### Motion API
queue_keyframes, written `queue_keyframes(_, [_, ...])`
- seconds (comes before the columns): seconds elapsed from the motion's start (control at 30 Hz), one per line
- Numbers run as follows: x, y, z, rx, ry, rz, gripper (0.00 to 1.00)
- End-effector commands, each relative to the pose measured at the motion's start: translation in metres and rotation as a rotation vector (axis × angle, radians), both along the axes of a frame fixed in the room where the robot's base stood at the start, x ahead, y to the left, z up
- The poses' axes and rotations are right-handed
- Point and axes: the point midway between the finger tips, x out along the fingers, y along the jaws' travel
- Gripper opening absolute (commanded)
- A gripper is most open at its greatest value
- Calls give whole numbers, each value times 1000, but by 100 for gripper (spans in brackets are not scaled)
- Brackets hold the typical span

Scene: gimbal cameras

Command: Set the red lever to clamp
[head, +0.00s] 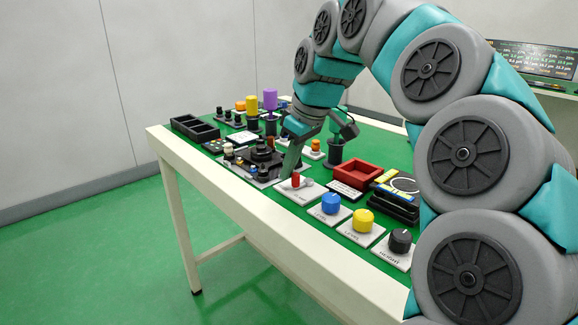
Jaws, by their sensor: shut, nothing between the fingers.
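The red lever (296,180) is a small upright red piece on a white labelled plate (299,192) near the table's front edge. A pale rounded part sits beside it on the same plate. The label is too small to read. My gripper (288,172) points down just behind and slightly left of the red lever, its fingers together. Whether the fingers touch the lever cannot be told from this view.
Blue (330,204), yellow (363,220) and black (400,241) knobs stand on plates to the right. A red tray (356,174) lies behind them. A dark multi-part device (262,155) stands left of my gripper. A black compartment tray (194,129) is at the far left.

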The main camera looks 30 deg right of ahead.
Motion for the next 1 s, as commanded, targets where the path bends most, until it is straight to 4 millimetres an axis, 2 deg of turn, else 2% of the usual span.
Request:
queue_keyframes(0.37, [-16, -3, -1, 0, 1, -1, 0])
queue_keyframes(0.67, [-17, -2, -1, 0, 1, 0, 0])
queue_keyframes(1.0, [-28, 5, -1, 0, 1, 0, 0])
